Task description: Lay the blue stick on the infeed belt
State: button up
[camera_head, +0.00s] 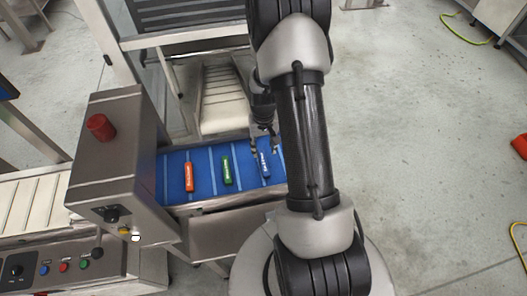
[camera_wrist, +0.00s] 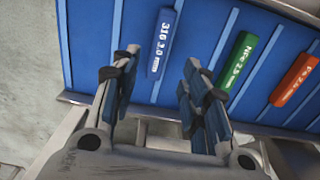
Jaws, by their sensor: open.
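The blue stick (camera_head: 264,163), with white print, lies on a blue ribbed belt (camera_head: 207,163), at the belt's right end in the head view. In the wrist view the blue stick (camera_wrist: 165,38) lies on the belt, ahead of the gap between my fingers. My gripper (camera_head: 264,145) is open and empty, close to the blue stick, and it also shows in the wrist view (camera_wrist: 158,66). I cannot tell its exact height above the belt. Which belt is the infeed belt is not marked in view.
A green stick (camera_head: 227,169) and an orange stick (camera_head: 189,177) lie on the blue belt, left of the blue stick. A metal housing with a red button (camera_head: 101,127) stands at the belt's left. Pale slatted conveyors lie behind (camera_head: 223,101) and at left (camera_head: 30,203).

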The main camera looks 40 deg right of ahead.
jog(key=s+a+r+n+t, duration=0.1)
jog(key=a+r, duration=0.4)
jog(key=r, duration=0.6)
jog(key=a+r+n+t, duration=0.1)
jog(key=a+r, duration=0.3)
jog(key=r, duration=0.7)
jog(key=s+a+r+n+t, duration=0.1)
jog(key=s+a+r, duration=0.4)
jog(key=s, duration=0.3)
jog(key=s+a+r+n+t, duration=0.1)
jog(key=s+a+r+n, duration=0.1)
jog(key=s+a+r, duration=0.4)
jog(key=shift+s+r+t, duration=0.3)
jog(key=shift+s, duration=0.95)
